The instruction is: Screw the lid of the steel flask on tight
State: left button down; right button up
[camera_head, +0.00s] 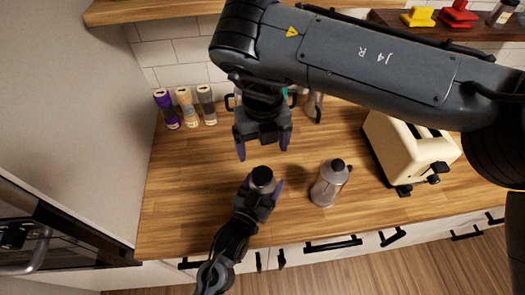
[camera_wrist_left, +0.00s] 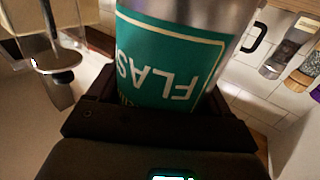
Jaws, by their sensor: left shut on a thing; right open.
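The steel flask (camera_head: 262,185) stands at the front of the wooden counter, its black lid (camera_head: 262,175) on top. How tightly the lid sits cannot be told. My left gripper (camera_head: 258,198) comes up from the front edge and is shut on the flask's body. In the left wrist view the flask (camera_wrist_left: 175,55) fills the middle, with a green label between the fingers. My right gripper (camera_head: 264,146) is open and empty, pointing down, a little behind and above the lid and apart from it.
A steel pot with a black knob (camera_head: 328,186) stands right of the flask. A cream toaster (camera_head: 398,145) is further right. Several grinders (camera_head: 187,107) stand at the back left. Cups behind my right gripper are partly hidden. The counter's left part (camera_head: 190,185) is clear.

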jog(key=shift+r, duration=0.15)
pick_arm(q)
grip_release()
jog(key=shift+s, duration=0.1)
jog(key=v, duration=1)
jog(key=shift+s+a, duration=0.25)
jog(key=shift+s, duration=0.05)
pick_arm(e)
jog(key=shift+r, duration=0.15)
